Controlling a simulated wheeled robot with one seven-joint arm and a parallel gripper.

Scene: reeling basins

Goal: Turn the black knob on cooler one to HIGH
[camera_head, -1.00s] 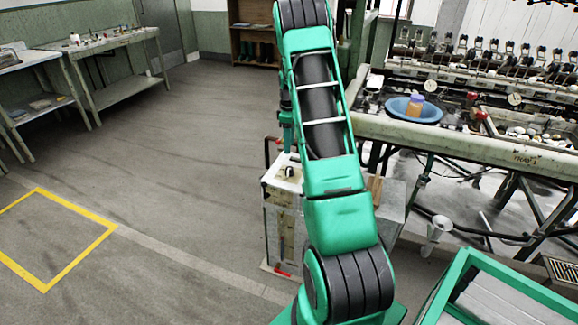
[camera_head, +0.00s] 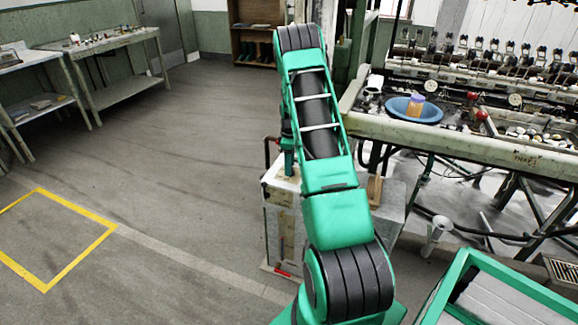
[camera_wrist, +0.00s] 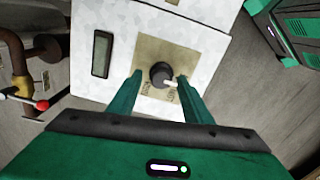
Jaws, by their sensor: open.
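The cooler (camera_head: 280,232) is a pale, worn metal box below my arm in the head view. In the wrist view its white top (camera_wrist: 205,50) carries a tan plate (camera_wrist: 150,50) with a round black knob (camera_wrist: 160,72). The knob's white pointer (camera_wrist: 171,84) points right and slightly down in the picture. Small dark lettering sits on the plate below the knob, too small to read surely. My gripper (camera_wrist: 159,76) is open, with one green finger on each side of the knob; I cannot tell whether either touches it. In the head view my arm hides the knob.
A dark display window (camera_wrist: 102,53) is left of the plate. Pipes with a red-ended lever (camera_wrist: 42,105) stand at the cooler's left. The reeling bench (camera_head: 470,140) with a blue basin (camera_head: 413,110) is to the right. Open floor lies left.

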